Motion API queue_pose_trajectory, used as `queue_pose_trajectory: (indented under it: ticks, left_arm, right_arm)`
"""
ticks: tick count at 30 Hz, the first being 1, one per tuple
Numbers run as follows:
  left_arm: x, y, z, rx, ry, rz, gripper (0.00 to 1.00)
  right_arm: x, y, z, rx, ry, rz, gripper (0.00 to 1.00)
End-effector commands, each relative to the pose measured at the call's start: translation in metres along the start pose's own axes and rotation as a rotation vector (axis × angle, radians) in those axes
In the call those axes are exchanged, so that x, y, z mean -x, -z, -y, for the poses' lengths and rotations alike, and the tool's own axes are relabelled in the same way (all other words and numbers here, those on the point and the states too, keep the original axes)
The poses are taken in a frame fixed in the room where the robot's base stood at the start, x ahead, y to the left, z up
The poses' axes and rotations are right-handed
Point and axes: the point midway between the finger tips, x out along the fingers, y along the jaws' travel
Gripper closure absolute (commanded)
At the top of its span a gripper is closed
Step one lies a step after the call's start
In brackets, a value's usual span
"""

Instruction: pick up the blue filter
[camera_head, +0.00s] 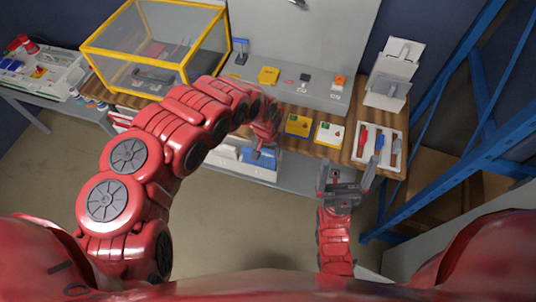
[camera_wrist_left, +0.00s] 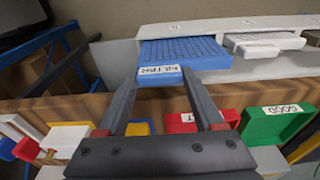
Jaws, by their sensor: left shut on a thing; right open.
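The blue filter (camera_wrist_left: 188,54) has a grid top and a white-labelled front tab. In the left wrist view it sticks out of a white housing (camera_wrist_left: 215,28). My left gripper (camera_wrist_left: 160,80) is shut on its front tab, with one finger at each side. In the head view, my left gripper (camera_head: 264,146) reaches down past the table's front edge, and the blue filter (camera_head: 260,158) shows partly below it; my arm hides some of that area. My right gripper (camera_head: 346,174) is open and empty, in front of the table.
A similar white filter (camera_wrist_left: 264,42) sits beside the blue one. The wooden table (camera_head: 290,108) holds yellow and white boxes and a white tray (camera_head: 401,161) at the right. A yellow-framed clear case (camera_head: 110,48) stands at the left. A blue rack (camera_head: 478,160) stands at the right.

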Motion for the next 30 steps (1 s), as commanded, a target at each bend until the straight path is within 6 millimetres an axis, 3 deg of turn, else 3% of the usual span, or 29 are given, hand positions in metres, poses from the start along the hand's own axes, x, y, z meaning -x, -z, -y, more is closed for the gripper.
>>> queue_pose_trajectory:
  ticks: [13,15,18,30]
  left_arm:
    - [0.082,0.011,0.003,-0.001,0.006,-0.005,0.80]
    - [0.104,0.014,0.002,0.002,0.002,-0.004,0.80]
    - [0.120,0.015,0.002,0.002,0.001,-0.002,0.80]
    - [0.131,0.016,0.000,0.001,0.000,0.000,0.80]
  right_arm:
    - [-0.009,0.002,-0.001,0.000,0.000,0.000,0.00]
    - [-0.027,0.005,-0.001,0.000,0.000,0.000,0.00]
    - [-0.040,0.007,-0.002,0.000,0.000,0.000,0.00]
    - [-0.049,0.008,-0.002,0.000,0.000,0.000,0.00]
